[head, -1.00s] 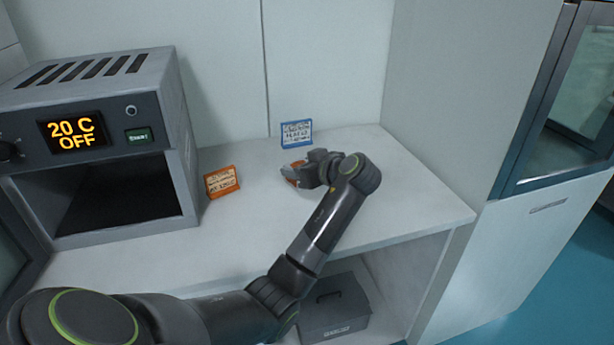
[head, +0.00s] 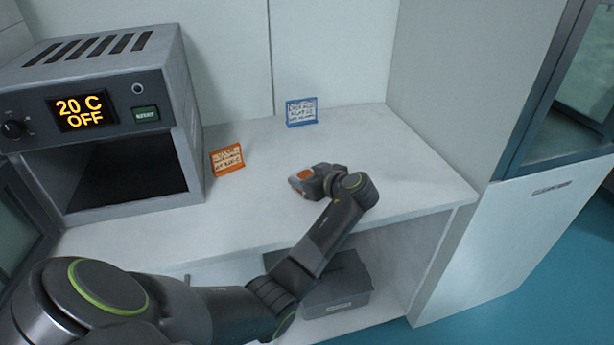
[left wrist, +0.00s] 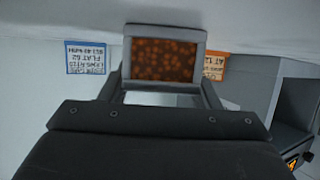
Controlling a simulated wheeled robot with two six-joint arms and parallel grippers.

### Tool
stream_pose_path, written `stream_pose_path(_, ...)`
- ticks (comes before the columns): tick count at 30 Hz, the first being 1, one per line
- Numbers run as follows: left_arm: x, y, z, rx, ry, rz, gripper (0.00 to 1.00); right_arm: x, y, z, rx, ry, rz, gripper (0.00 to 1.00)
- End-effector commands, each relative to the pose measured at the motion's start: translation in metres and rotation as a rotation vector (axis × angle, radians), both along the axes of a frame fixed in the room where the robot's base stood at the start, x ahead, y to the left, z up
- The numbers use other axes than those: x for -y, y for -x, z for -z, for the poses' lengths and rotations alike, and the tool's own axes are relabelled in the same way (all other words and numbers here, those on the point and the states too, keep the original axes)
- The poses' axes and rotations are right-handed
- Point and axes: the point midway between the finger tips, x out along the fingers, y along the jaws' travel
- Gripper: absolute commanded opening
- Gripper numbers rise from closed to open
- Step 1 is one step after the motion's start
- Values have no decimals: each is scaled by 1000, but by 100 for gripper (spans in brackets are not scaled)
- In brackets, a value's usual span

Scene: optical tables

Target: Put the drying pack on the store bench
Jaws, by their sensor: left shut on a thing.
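The drying pack is a small grey-framed pack with a window of orange-brown beads. It shows large in the left wrist view (left wrist: 165,58), between the fingers. In the head view its orange part (head: 304,174) shows at the tip of my left gripper (head: 311,181). My left gripper is shut on the pack, over the right half of the white bench (head: 400,160). I cannot tell whether the pack touches the bench top. My right gripper is not in view.
An oven (head: 110,120) reading 20 C OFF stands open at the left. An orange-framed card (head: 227,159) and a blue-framed card (head: 301,111) stand on the bench. A grey box (head: 337,285) sits below. The bench's right end is clear.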

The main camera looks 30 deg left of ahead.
Motion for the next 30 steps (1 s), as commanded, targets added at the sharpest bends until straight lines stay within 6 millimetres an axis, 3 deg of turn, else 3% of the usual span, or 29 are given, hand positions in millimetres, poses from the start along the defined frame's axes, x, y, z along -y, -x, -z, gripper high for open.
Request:
stream_pose_path(1, 0, 0, 1, 0, 0, 0, 60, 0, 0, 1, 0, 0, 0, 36)
stream_pose_path(5, 0, 0, 0, 0, 0, 0, 77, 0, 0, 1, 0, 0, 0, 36)
stream_pose_path(16, 2, 0, -2, 0, 0, 1, 78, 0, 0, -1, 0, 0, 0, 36)
stream_pose_path(30, 82, 26, -35, 2, 4, 2, 78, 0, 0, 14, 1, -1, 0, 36)
